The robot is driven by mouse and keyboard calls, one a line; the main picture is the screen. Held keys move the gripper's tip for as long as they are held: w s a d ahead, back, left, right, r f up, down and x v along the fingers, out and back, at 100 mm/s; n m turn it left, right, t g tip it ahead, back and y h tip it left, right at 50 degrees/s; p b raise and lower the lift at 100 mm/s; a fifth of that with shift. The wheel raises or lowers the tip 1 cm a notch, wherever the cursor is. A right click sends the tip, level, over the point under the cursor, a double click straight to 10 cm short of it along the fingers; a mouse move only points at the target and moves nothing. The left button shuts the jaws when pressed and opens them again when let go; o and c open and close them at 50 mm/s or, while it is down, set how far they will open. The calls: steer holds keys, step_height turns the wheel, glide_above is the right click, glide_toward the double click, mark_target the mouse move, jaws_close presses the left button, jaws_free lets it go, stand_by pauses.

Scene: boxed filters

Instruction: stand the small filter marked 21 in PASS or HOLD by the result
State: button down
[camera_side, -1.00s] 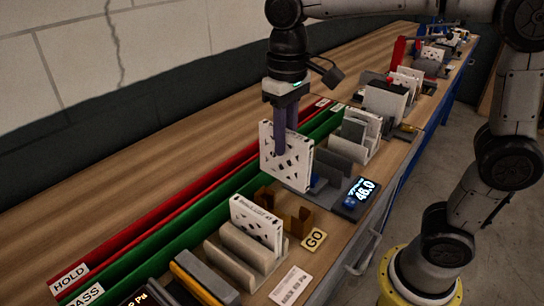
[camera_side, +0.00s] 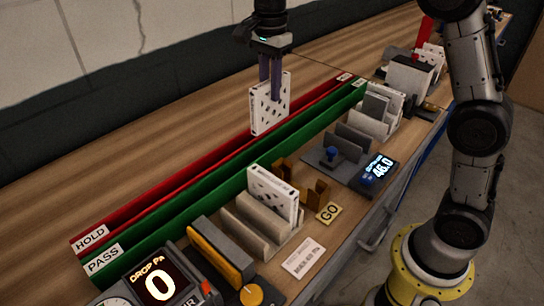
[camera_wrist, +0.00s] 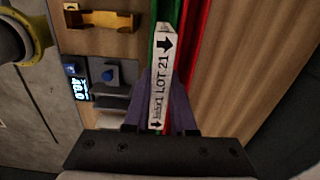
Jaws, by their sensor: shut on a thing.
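My gripper (camera_side: 270,82) is shut on a white filter (camera_side: 270,110) with dark holes in its face, held upright. In the wrist view, the filter's edge label (camera_wrist: 161,85) reads LOT 21 with arrows, between the fingers (camera_wrist: 160,112). In the side view the filter's lower edge is at the red HOLD channel (camera_side: 150,203); I cannot tell whether it is inside or above it. The green PASS channel (camera_side: 165,220) runs parallel on the near side. The drop display (camera_side: 158,283) reads 0 Pa. Another display (camera_side: 378,168) appears to read 46.0.
Another white filter (camera_side: 273,192) stands in a grey rack (camera_side: 246,228) at the front. A brown bracket (camera_side: 318,192) and a GO plate (camera_side: 329,213) are beside it. More panels stand in a rack (camera_side: 372,120) behind. Bare wood (camera_side: 150,160) lies beyond the HOLD channel.

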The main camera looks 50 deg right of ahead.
mark_target(272, 125)
steer(key=f, duration=0.6)
steer(key=shift+w+d+f, duration=0.1)
steer(key=shift+d+f, duration=0.1)
steer(key=shift+d, duration=0.2)
steer(key=shift+f, duration=2.2)
steer(key=c, duration=0.7)
jaws_free()
steer(key=shift+f, duration=0.15)
steer(key=shift+c, duration=0.2)
